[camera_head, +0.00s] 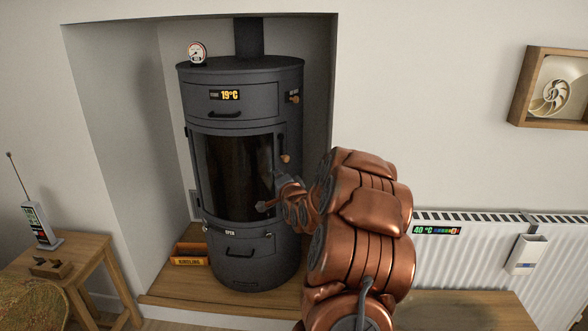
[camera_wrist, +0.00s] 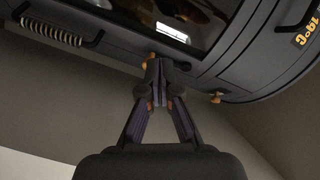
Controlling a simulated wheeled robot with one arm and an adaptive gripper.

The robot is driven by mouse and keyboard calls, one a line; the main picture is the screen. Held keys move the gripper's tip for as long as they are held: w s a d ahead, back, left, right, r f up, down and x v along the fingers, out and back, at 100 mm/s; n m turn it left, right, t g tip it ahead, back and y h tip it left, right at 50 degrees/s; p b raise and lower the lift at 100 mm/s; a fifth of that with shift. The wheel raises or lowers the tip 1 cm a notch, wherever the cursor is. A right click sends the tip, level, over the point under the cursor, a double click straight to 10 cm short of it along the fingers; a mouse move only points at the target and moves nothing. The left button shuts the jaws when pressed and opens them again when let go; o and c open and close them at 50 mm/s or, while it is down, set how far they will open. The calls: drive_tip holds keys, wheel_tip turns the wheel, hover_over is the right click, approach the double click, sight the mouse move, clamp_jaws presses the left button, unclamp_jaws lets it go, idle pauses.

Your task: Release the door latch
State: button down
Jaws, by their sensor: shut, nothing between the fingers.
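The dark grey stove (camera_head: 195,90) has a tall door with a dark glass window (camera_head: 238,170), and the door looks closed. A latch with an orange-brown wooden knob (camera_head: 285,158) sits at the door's right edge.
Another wooden knob (camera_head: 294,97) is higher on the stove's right side, near the temperature display (camera_head: 230,95). A lower drawer handle (camera_head: 240,253) sits below the door. A kindling box (camera_head: 189,254) stands at left. A white radiator (camera_head: 480,260) is on the right wall.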

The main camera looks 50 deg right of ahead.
drive_tip(key=s+d+f+m+t+h+b, duration=0.1)
drive_tip(key=s+d+m+h, duration=0.1)
drive_tip(key=d, duration=0.4)
drive_tip(key=shift+s+d+m+h+b, duration=0.3)
drive_tip(key=shift+s+d+m+h, duration=0.1)
drive_tip(key=shift+s, duration=0.25)
drive_tip(key=shift+w+f, duration=0.1)
drive_tip(key=x, duration=0.9)
drive_tip(key=shift+w+d, duration=0.2)
drive_tip(key=shift+w, duration=0.1)
